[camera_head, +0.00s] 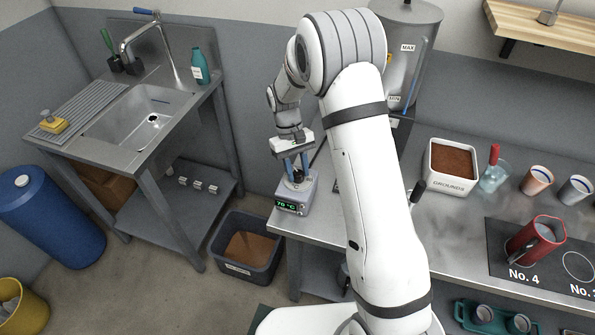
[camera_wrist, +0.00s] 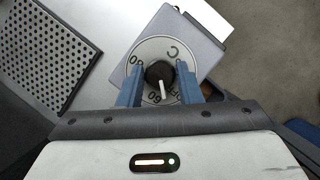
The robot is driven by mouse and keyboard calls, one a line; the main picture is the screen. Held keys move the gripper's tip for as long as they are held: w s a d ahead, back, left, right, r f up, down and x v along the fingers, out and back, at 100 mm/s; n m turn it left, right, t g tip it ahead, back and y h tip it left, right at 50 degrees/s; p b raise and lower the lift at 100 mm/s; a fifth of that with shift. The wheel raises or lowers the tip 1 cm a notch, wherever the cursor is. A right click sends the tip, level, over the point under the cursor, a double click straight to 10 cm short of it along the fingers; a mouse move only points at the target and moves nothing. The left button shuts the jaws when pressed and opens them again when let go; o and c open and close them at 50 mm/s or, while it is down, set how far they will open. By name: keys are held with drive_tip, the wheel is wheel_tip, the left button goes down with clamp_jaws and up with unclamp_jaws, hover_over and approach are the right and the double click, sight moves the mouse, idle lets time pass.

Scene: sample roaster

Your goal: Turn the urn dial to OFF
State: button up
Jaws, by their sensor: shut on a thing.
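The urn dial (camera_wrist: 157,71) is a round dark knob with a white pointer on a pale marked plate, on top of a grey control box (camera_head: 293,208) with a green display reading 70 °C. The steel urn (camera_head: 427,28) stands behind my arm, partly hidden.
The control box is at the left end of the steel counter (camera_head: 460,215). A grounds container (camera_head: 431,186), glass, cups and a red jug (camera_head: 535,240) stand to the right. A grey bin (camera_head: 238,268) is on the floor left of the counter. A sink (camera_head: 140,112) is at the back left.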

drive_tip(key=n, duration=0.2)
drive_tip(key=n+t+h+b, duration=0.1)
drive_tip(key=n, duration=0.1)
drive_tip(key=shift+s+a+n+h, duration=0.1)
drive_tip(key=shift+s+n+h, duration=0.05)
drive_tip(key=shift+n+h, duration=0.2)
idle(0.4)
drive_tip(key=o, duration=1)
drive_tip(key=shift+b+v, duration=0.5)
drive_tip(key=shift+v, duration=3.45)
